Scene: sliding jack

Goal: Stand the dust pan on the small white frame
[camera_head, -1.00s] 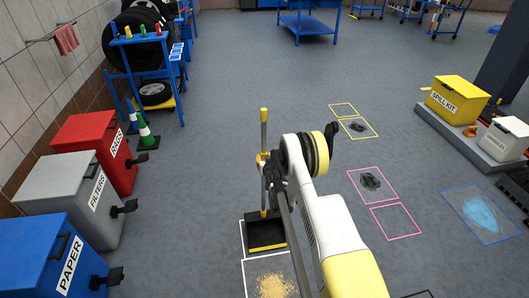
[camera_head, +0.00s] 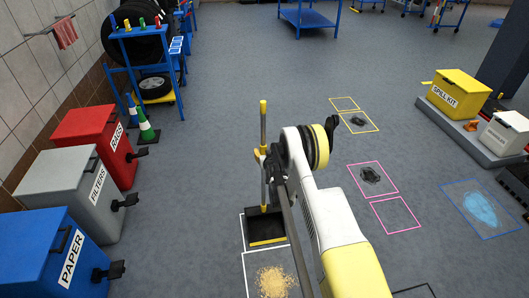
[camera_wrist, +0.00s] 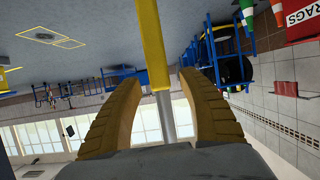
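The dust pan (camera_head: 266,231) is black with a yellow front edge and a tall yellow and grey handle (camera_head: 263,125). It stands upright over the small white frame (camera_head: 240,232) marked on the floor; the frame's left line and corner show beside it. The pan hides much of the frame, and I cannot tell whether it rests fully on the floor. My gripper (camera_head: 264,160) is at the handle's middle. In the wrist view my gripper (camera_wrist: 160,80) has its two fingers on either side of the handle (camera_wrist: 153,45), with narrow gaps beside it.
Another white frame (camera_head: 244,277) holds a sawdust pile (camera_head: 275,281) in front of the pan. Red (camera_head: 95,135), grey (camera_head: 75,190) and blue (camera_head: 45,250) bins stand at left. Pink frames (camera_head: 396,215) lie at right. The floor behind the pan is clear.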

